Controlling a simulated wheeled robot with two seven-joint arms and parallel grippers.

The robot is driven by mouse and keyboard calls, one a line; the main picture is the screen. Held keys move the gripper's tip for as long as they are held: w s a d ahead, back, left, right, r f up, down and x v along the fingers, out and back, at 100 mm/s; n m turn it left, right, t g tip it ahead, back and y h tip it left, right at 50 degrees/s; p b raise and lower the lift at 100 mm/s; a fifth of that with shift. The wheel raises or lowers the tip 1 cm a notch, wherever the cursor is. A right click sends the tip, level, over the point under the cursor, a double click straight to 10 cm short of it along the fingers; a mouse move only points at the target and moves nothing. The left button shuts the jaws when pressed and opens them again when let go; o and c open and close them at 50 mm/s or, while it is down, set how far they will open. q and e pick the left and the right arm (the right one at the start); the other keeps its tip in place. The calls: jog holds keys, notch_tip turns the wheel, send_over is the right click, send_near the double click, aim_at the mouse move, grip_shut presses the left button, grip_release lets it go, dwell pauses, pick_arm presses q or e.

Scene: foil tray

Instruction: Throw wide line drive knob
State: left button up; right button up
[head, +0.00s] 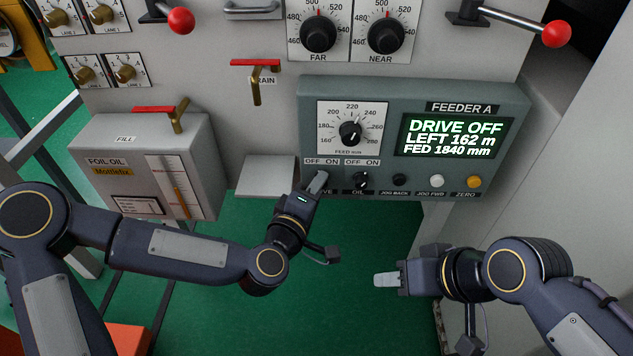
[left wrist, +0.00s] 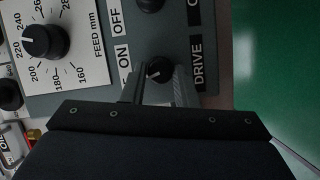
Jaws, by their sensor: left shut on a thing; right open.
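The feeder panel (head: 310,115) reads DRIVE OFF, LEFT 162 m, FED 1840 mm on its green display (head: 452,137). The black drive knob (left wrist: 158,70) sits between its OFF/ON labels and the DRIVE label in the left wrist view. My left gripper (head: 317,182) is at the panel's lower left, its fingers shut on this knob; they hide the knob in the head view. In the left wrist view the fingers stand either side of it. My right gripper (head: 387,280) is open and empty, low in front of the panel and apart from it.
The oil knob (head: 361,181) is close to the right of my left gripper. Black (head: 400,180), white (head: 437,182) and yellow (head: 474,181) buttons follow. The feed dial (head: 350,133) is above. A grey ledge (head: 266,176) stands left. Green floor below is clear.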

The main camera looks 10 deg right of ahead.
pick_arm(q)
jog(key=shift+s+d+r+m+g+y+p, duration=0.15)
jog(key=shift+m+y+p, duration=0.5)
jog(key=shift+m+p, duration=0.55)
jog(key=shift+w+r+m+g+y+p, duration=0.1)
jog(key=shift+m+y+p, duration=0.5)
jog(key=shift+m+p, duration=0.55)
jog(key=shift+s+d+r+m+g+y+p, duration=0.15)
jog(key=shift+m+y+p, duration=0.5)
jog(key=shift+m+p, duration=0.55)
jog(key=shift+w+a+f, duration=0.1)
jog(key=shift+f, duration=0.05)
jog(key=o, duration=1)
